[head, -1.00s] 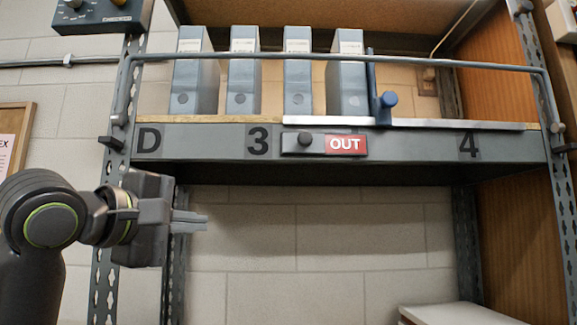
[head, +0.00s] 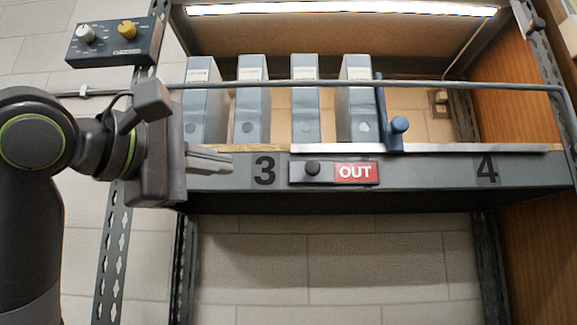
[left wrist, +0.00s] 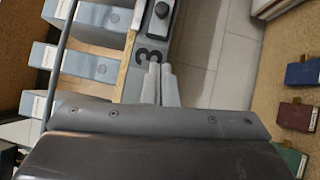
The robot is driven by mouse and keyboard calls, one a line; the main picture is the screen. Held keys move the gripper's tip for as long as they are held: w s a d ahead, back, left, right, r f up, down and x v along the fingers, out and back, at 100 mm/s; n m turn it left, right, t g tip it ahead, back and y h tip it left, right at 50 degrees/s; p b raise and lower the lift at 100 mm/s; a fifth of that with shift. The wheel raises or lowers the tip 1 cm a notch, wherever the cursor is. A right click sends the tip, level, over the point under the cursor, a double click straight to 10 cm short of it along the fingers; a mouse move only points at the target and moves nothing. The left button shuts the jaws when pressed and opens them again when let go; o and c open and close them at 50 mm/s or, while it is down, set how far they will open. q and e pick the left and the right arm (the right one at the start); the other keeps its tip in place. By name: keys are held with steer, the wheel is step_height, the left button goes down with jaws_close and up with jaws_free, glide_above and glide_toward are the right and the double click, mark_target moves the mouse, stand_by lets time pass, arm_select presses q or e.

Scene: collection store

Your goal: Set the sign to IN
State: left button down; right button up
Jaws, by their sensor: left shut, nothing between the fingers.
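The sign (head: 355,173) is on the front edge of the shelf, between the numbers 3 and 4. Its right part shows red with the word OUT in white. A dark slider plate with a round black knob (head: 312,167) covers its left part. My left gripper (head: 231,165) is shut and empty, in front of the shelf edge just left of the 3, apart from the knob. In the left wrist view the fingertips (left wrist: 160,68) lie together just below the 3, and the knob (left wrist: 162,9) shows at the top edge. My right gripper is not in view.
Several grey box files (head: 250,110) stand on the shelf (head: 430,172) behind a horizontal rail (head: 460,85). A blue stop (head: 396,128) stands right of them. A control box (head: 115,42) hangs at upper left. The space below the shelf looks clear.

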mark_target(312, 169)
arm_select(q)
steer(key=p+x, duration=0.2)
steer(key=x, duration=0.2)
steer(key=s+d+p+x, duration=0.1)
steer(key=p+x, duration=0.1)
steer(key=x, duration=0.2)
steer(key=d+p+x, duration=0.1)
steer(key=p+x, duration=0.2)
steer(key=x, duration=0.1)
steer(key=shift+s+d+r, duration=0.2)
steer(key=shift+s+d, duration=0.05)
steer(key=shift+s, duration=0.05)
steer(key=d, duration=0.8)
steer(key=shift+b, duration=0.4)
steer(key=shift+a, duration=0.2)
